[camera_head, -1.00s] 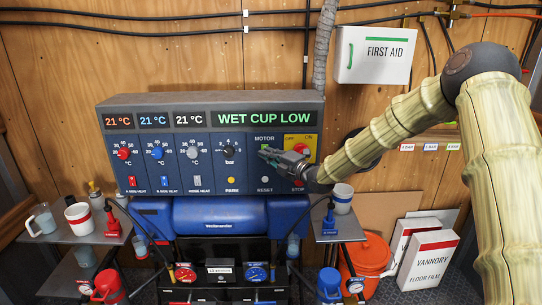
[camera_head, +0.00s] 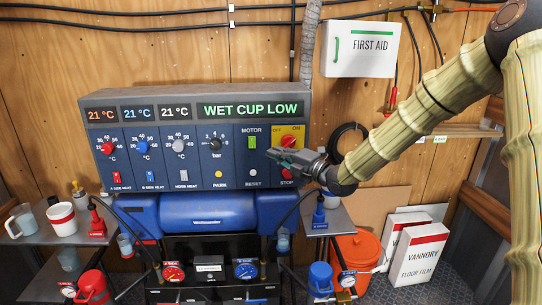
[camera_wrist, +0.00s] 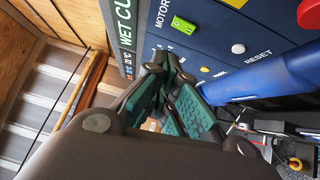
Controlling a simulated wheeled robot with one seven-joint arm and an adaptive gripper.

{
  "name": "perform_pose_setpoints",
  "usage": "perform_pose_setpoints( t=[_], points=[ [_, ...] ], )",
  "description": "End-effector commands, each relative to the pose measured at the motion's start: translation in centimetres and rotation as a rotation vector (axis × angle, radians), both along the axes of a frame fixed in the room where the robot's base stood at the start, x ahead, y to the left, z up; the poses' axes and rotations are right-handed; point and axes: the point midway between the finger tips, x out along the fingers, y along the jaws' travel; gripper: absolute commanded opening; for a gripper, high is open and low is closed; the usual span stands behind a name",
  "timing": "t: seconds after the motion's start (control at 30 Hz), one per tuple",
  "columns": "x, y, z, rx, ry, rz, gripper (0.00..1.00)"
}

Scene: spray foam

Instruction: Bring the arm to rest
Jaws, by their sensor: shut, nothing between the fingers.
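My gripper (camera_head: 272,154) is shut and empty. It is in front of the right part of the control panel (camera_head: 233,165), beside the green MOTOR switch (camera_head: 253,142) and overlapping the lower left of the red OFF/ON knob (camera_head: 289,141). I cannot tell the exact gap to the panel. My arm (camera_head: 420,115) reaches in from the right, bent at an elbow near the top right. In the wrist view my gripper's green-padded fingers (camera_wrist: 168,72) are close together, with the MOTOR switch (camera_wrist: 184,25) and RESET button (camera_wrist: 238,48) beyond them.
A blue tank (camera_head: 205,212) lies below the panel. Side shelves hold a white cup (camera_head: 62,222) and blue fitting (camera_head: 319,212). An orange bucket (camera_head: 355,255) and white boxes (camera_head: 418,258) stand at lower right.

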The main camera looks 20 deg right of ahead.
Motion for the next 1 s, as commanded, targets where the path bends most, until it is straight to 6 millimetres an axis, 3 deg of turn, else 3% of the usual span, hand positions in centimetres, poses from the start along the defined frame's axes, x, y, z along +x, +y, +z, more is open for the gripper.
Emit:
perform_pose_setpoints(
  t=[0.57, 0.67, 0.77, 0.87, 1.0],
  points=[
    [-0.4, -0.2, 0.1, 0.0, 0.0, 0.0, 0.0],
    [-0.5, -0.1, -0.7, 0.01, 0.023, -0.003, 0.0],
    [-0.9, 0.6, -3.5, 0.051, 0.104, -0.013, 0.0],
    [-1.8, 1.5, -8.1, 0.125, 0.242, -0.04, 0.0],
    [-4.2, 2.8, -15.8, 0.252, 0.476, -0.108, 0.0]
  ],
)
